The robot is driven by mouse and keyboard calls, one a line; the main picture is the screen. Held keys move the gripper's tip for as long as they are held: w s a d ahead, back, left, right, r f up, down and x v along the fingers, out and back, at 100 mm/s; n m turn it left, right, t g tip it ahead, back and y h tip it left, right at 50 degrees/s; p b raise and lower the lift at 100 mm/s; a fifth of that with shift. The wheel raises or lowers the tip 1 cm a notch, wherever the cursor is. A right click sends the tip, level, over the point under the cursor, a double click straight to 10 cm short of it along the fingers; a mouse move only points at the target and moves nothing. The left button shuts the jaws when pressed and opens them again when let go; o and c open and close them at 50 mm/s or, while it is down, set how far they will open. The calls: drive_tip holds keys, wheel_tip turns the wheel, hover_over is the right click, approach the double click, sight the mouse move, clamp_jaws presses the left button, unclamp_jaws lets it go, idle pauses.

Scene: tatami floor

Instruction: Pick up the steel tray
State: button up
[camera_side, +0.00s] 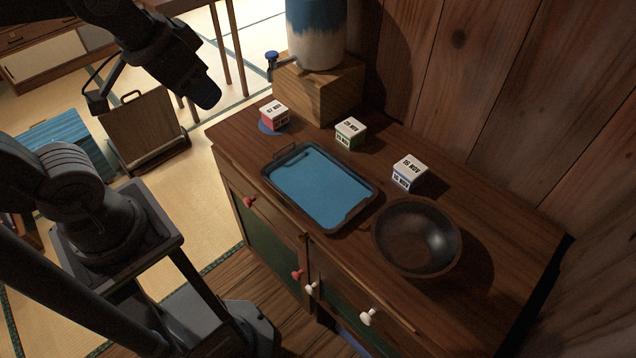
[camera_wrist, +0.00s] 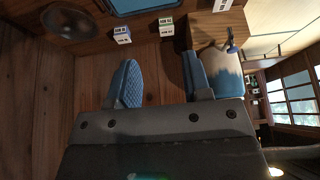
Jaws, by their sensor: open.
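The steel tray (camera_side: 316,187) is a shallow rectangular tray with a dark rim and handles and a blue inner face. It lies flat on the wooden cabinet top in the side view. In the wrist view only a blue strip of the tray (camera_wrist: 143,5) shows at the top edge. My gripper (camera_side: 207,96) is up and left of the tray in the side view, apart from it. In the wrist view my gripper (camera_wrist: 160,82) has its two blue-padded fingers spread, with nothing between them but the wooden wall behind.
A dark bowl (camera_side: 417,237) stands right of the tray. Small boxes with red (camera_side: 274,115), green (camera_side: 350,132) and blue (camera_side: 409,172) sides stand behind it. A blue-and-white dispenser (camera_side: 318,40) is on a wooden block (camera_side: 320,88). A plank wall (camera_side: 500,80) bounds the back.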

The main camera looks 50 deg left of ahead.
drive_tip(key=w+a+f+g, duration=0.2)
drive_tip(key=w+f, duration=0.2)
drive_tip(key=w, duration=0.5)
drive_tip(key=g+y, duration=0.2)
drive_tip(key=g, duration=0.1)
approach(284, 154)
drive_tip(key=shift+a+f, duration=0.15)
drive_tip(key=shift+f, duration=0.7)
drive_tip(key=shift+w+a+f, duration=0.1)
drive_tip(key=shift+a+f, duration=0.05)
drive_tip(key=shift+f, duration=0.85)
drive_tip(key=shift+s+a+f, duration=0.1)
drive_tip(key=shift+a+f, duration=0.1)
drive_tip(key=shift+f, duration=0.85)
drive_tip(key=shift+w+a+f, duration=0.1)
drive_tip(key=shift+a+f, duration=0.05)
drive_tip(key=shift+f, duration=0.85)
clamp_jaws()
